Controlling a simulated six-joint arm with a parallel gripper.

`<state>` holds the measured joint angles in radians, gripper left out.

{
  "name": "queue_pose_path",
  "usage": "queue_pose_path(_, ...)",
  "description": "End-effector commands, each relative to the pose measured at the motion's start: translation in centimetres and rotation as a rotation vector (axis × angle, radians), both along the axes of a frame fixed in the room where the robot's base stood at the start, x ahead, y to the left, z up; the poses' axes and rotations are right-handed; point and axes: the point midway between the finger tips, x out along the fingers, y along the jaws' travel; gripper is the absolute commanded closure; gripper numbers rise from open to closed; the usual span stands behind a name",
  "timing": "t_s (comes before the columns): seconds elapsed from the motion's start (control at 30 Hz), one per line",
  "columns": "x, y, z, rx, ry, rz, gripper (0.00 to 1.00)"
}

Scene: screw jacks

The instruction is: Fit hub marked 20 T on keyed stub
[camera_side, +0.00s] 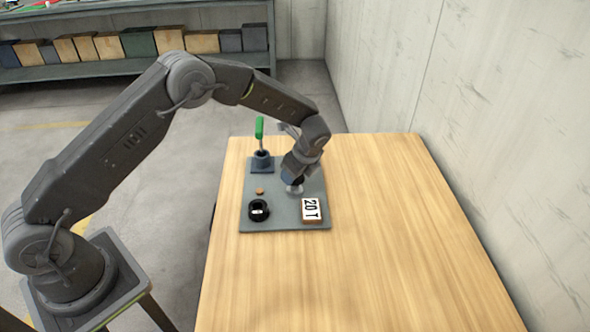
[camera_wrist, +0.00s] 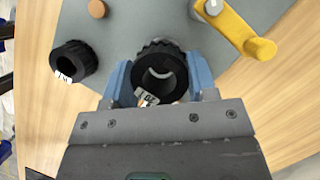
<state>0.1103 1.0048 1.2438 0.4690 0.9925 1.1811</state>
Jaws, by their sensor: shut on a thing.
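My gripper (camera_wrist: 160,85) has its two blue fingers shut on a black hub with a round bore. A small, partly hidden label on this held hub (camera_wrist: 175,92) seems to read 20. A dark ribbed rim (camera_wrist: 158,47) shows just beyond it; I cannot tell whether it belongs to the hub or to a part below. Something grey shows inside the bore, but I cannot tell whether it is the keyed stub. In the side view my gripper (camera_side: 293,186) is low over the grey plate (camera_side: 285,224), and the hub is hidden there. A card marked 20 T (camera_side: 311,208) stands at the plate's front right.
Another black hub (camera_side: 258,210) with a white label stands at front left, also in the wrist view (camera_wrist: 72,61). A small brown cylinder (camera_side: 259,191) is behind it. A green-handled jack (camera_side: 261,140) stands at the back. A yellow crank (camera_wrist: 240,30) is close by. The table's right side is clear.

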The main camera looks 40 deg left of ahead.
Motion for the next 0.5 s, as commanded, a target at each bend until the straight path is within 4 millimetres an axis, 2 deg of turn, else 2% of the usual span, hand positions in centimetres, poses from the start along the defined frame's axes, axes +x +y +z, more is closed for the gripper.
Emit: queue_pose_path(0.5,0.1,0.0,-1.2,0.000,-0.002,-0.001,0.80)
